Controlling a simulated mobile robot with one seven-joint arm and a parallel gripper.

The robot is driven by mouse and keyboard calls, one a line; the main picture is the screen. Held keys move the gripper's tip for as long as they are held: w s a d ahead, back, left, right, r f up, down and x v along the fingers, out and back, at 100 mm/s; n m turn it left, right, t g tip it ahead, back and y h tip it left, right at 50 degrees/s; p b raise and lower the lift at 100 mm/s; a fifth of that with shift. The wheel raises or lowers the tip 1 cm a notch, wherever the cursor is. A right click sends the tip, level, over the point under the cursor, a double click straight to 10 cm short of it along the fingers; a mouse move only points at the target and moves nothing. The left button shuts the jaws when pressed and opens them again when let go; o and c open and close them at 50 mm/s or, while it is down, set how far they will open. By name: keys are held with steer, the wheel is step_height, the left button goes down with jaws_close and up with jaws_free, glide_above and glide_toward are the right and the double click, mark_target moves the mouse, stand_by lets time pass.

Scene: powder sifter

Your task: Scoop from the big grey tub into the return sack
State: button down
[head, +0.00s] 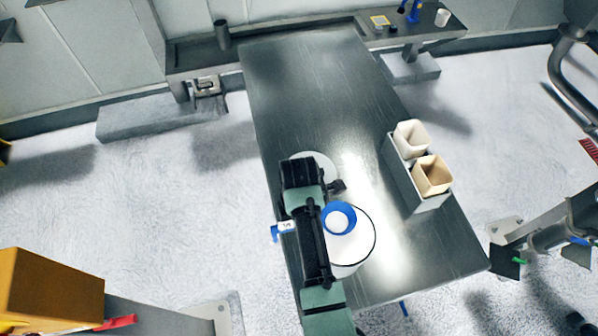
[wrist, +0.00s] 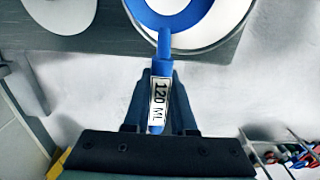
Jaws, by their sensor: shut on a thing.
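In the head view the label and a bit of the blue scoop (head: 275,233) show at the table's left edge, beside my arm. A round white-topped container (head: 362,240) with a dark rim stands on the table, right of my arm. A blue ring (head: 325,222) with white inside sits over its top; both also show at the top of the wrist view. The handle's far end overlaps the ring there; I cannot tell if they join. I cannot make out which thing is the tub or the sack.
A grey holder (head: 431,204) with two cream square cups (head: 411,137) stands at the table's right edge. A pale disc (head: 326,166) lies partly behind my arm. The far half of the metal table (head: 305,85) is clear. A side bench (head: 270,39) stands beyond.

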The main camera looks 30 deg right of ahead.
steer(key=shift+s+a+f+p, duration=0.75)
steer(key=shift+s+f, duration=0.15)
steer(key=shift+s, duration=1.75)
steer(key=w+d+r, duration=0.1)
steer(key=w+r, duration=0.2)
steer(key=r, duration=0.3)
steer(key=shift+w, duration=0.4)
steer(key=shift+s+a+f+t+h+b, duration=0.15)
steer(key=shift+s+t+h+b, duration=0.2)
steer(key=shift+t, duration=0.6)
steer(key=shift+s+a+f+t+h+b, duration=0.15)
steer(key=shift+s+t+b, duration=0.3)
steer(key=shift+t, duration=0.45)
steer(key=shift+s+f+t+h+b, duration=0.2)
steer(key=shift+s+t, duration=0.3)
steer(key=shift+t, duration=0.45)
